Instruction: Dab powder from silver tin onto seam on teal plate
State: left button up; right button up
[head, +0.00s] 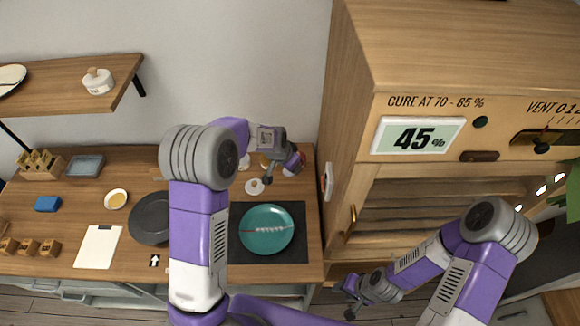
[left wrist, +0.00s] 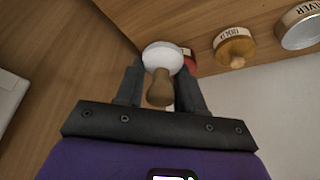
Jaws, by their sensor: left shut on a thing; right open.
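The teal plate (head: 258,244) lies on a dark mat, with a pale and reddish seam (head: 270,229) across its middle. My left gripper (head: 270,174) is beyond the plate, near the back of the counter. In the left wrist view it is shut on a dabber (left wrist: 160,88) with a brown handle and a white rounded head. The silver tin (left wrist: 302,28), labelled SILVER, is at the top right of that view, apart from the dabber. I cannot make it out in the head view. My right gripper (head: 358,298) is open and empty, low in front of the cabinet.
A gold tin (left wrist: 235,46) stands between the dabber and the silver tin in the wrist view. The dark mat (head: 298,252) has free edges. The wooden cabinet (head: 345,120) bounds the counter on the right.

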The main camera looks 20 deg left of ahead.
pick_arm(q)
jog(key=shift+s+a+f, duration=0.15)
jog(key=shift+s, duration=0.25)
jog(key=s+a+f+m+g+h+b, duration=0.1)
jog(key=s+m+b, duration=0.35)
jog(key=s, duration=0.45)
jog(key=s+a+f+m+g+h+b, duration=0.1)
jog(key=s+m+g+b, duration=0.1)
jog(key=s+m+b, duration=0.45)
jog(key=shift+s+f+n, duration=0.25)
jog(key=shift+f+n, duration=0.1)
jog(key=shift+f, duration=0.3)
jog(key=shift+s+f+n, duration=0.2)
jog(key=shift+f+n, duration=0.1)
jog(key=shift+f, duration=0.35)
jog(key=shift+s+f+n, duration=0.25)
jog(key=shift+f+n, duration=0.1)
jog(key=shift+f, duration=0.3)
jog(key=shift+a, duration=0.1)
jog(key=shift+s+a+f+b, duration=0.15)
jog(key=shift+a, duration=0.45)
jog(key=shift+s+a+f+b, duration=0.1)
jog(key=shift+s+a+b, duration=0.1)
jog(key=shift+a, duration=0.4)
jog(key=shift+s+a+f+b, duration=0.1)
jog(key=shift+s+a+f, duration=0.05)
jog(key=shift+a, duration=0.45)
